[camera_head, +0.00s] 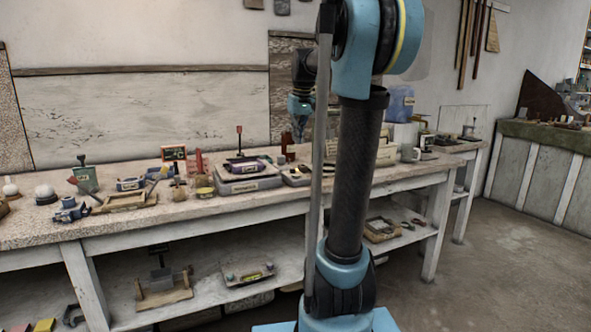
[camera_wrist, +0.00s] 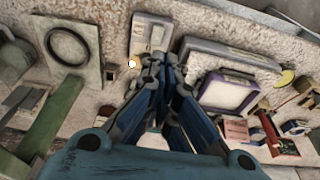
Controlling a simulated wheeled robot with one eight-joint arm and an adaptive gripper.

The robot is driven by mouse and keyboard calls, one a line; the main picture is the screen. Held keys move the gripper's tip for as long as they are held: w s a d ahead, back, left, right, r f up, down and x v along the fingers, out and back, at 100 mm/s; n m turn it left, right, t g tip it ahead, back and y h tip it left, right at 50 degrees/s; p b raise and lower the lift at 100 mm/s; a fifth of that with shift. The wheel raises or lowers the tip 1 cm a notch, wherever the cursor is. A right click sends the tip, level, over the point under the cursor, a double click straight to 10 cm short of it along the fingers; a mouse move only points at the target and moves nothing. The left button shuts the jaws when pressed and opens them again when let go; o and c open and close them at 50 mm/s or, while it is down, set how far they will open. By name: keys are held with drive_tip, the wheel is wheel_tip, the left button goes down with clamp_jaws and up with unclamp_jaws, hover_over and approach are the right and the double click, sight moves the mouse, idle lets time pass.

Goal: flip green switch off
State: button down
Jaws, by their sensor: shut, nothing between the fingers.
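A green block with a dark lever sticking up (camera_head: 85,179) stands on the left part of the workbench. It looks like a switch, but its setting is too small to read. In the wrist view a pale green plate with a dark ring (camera_wrist: 86,34) lies left of my fingers, and a long green bar (camera_wrist: 48,130) lies nearer on the left. I cannot tell whether either belongs to the green switch. My gripper (camera_head: 299,136) hangs over the workbench, right of the green block. In the wrist view my gripper (camera_wrist: 160,62) is shut and empty, its tips near a pale plate (camera_wrist: 151,35).
The workbench (camera_head: 35,232) is crowded with small tools and devices. A grey box (camera_head: 246,184) sits near its middle. A purple-framed box (camera_wrist: 228,92) lies right of my fingers in the wrist view. A lower shelf (camera_head: 212,301) holds more items. The floor at right is clear.

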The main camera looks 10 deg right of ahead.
drive_tip(key=shift+w+r, duration=0.2)
drive_tip(key=shift+w, duration=0.35)
drive_tip(key=shift+w+r, duration=0.2)
drive_tip(key=shift+w, duration=0.3)
drive_tip(key=shift+f, duration=0.1)
approach(296, 176)
drive_tip(key=w+f, duration=0.4)
drive_tip(key=f, duration=0.1)
drive_tip(key=shift+w+a, duration=0.2)
drive_tip(key=shift+a, duration=0.05)
drive_tip(key=shift+s+f, duration=0.15)
drive_tip(key=shift+f, duration=0.55)
drive_tip(key=shift+s+d+f+t, duration=0.15)
drive_tip(key=shift+s+f+t, duration=0.15)
drive_tip(key=shift+f, duration=0.05)
drive_tip(key=shift+w, duration=0.3)
